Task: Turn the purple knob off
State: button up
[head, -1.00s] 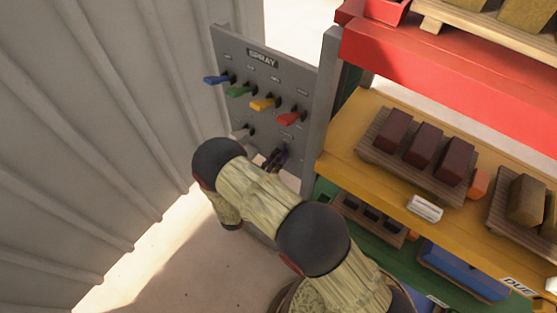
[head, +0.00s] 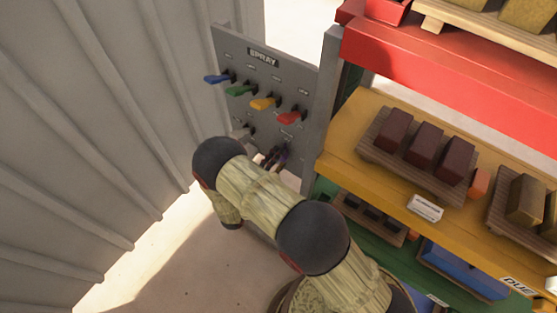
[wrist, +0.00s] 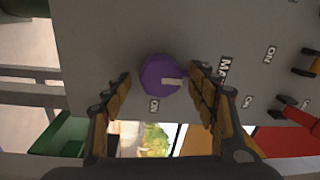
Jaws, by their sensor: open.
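The purple knob (wrist: 161,76) is on the grey panel, in the middle of the wrist view, with a pale pointer mark toward its right side. An "ON" label sits just below it in that view. My gripper (wrist: 162,88) is open, with one finger on each side of the knob and visible gaps between fingers and knob. In the head view the purple knob (head: 284,154) shows only in part at the lower right of the "SPRAY" panel (head: 290,75); my arm and gripper (head: 270,157) hide much of that area.
Blue (head: 217,79), green (head: 240,89), yellow (head: 264,103) and red (head: 290,117) handles stick out above on the panel. A yellow shelf (head: 340,150) with dark blocks stands to the right. A ribbed grey wall (head: 110,120) is at the left.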

jog(key=v, duration=1.2)
dwell(0.3)
